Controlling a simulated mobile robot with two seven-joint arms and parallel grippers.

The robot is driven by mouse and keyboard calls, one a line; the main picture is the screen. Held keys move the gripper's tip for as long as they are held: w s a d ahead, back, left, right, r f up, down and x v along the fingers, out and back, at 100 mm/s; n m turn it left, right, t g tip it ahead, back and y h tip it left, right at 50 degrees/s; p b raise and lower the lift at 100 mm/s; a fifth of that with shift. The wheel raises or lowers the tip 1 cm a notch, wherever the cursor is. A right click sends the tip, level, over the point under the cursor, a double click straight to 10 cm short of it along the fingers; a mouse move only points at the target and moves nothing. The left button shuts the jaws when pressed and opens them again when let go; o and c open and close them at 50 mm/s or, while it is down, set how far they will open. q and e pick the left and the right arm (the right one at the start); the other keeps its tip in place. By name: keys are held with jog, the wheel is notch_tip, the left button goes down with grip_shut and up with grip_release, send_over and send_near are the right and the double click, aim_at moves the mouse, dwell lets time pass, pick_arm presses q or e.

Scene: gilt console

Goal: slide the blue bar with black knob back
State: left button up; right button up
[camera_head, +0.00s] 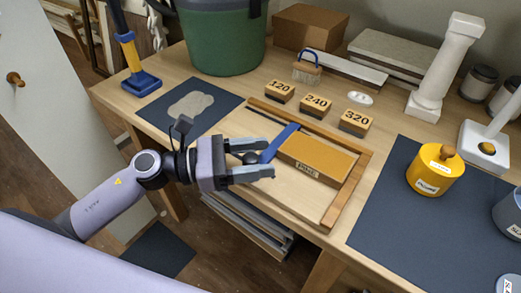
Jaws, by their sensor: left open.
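The blue bar (281,141) lies slantwise across a wooden frame (350,190) on the bench, along the left side of an orange-brown block (317,155) with a label on its front face. The black knob (250,158) is at the bar's near end, between the fingers of my left gripper (270,159). The gripper is open, one finger on the far side of the knob and one on the near side. I cannot tell whether either finger touches it. My right gripper is out of view.
Blocks marked 120 (279,91), 240 (315,104) and 320 (354,122) stand behind the frame. A green bucket (222,40) is at the back. A yellow pot (433,172) stands on the dark mat (395,235) at right. A blue-and-yellow tool (134,68) stands at left.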

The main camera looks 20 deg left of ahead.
pick_arm(q)
jog(key=shift+w+d, duration=0.2)
jog(key=shift+d, duration=0.25)
grip_shut()
jog(key=shift+a+f, duration=0.1)
jog(key=shift+a, duration=0.05)
jog(key=w+a+b, duration=0.1)
jog(key=a+b, duration=0.2)
jog(key=w+a+b, duration=0.1)
jog(key=a+b, duration=0.2)
jog(key=a, duration=0.1)
jog(key=w+a+b, duration=0.2)
jog(key=a+b, duration=0.1)
jog(key=shift+a+f, duration=0.2)
jog(key=shift+a, duration=0.05)
jog(key=shift+w+a+r+b, duration=0.15)
jog(key=shift+w+a+b, duration=0.05)
jog(key=shift+a+b, duration=0.4)
jog(key=shift+a+r, duration=0.1)
jog(key=shift+r, duration=0.05)
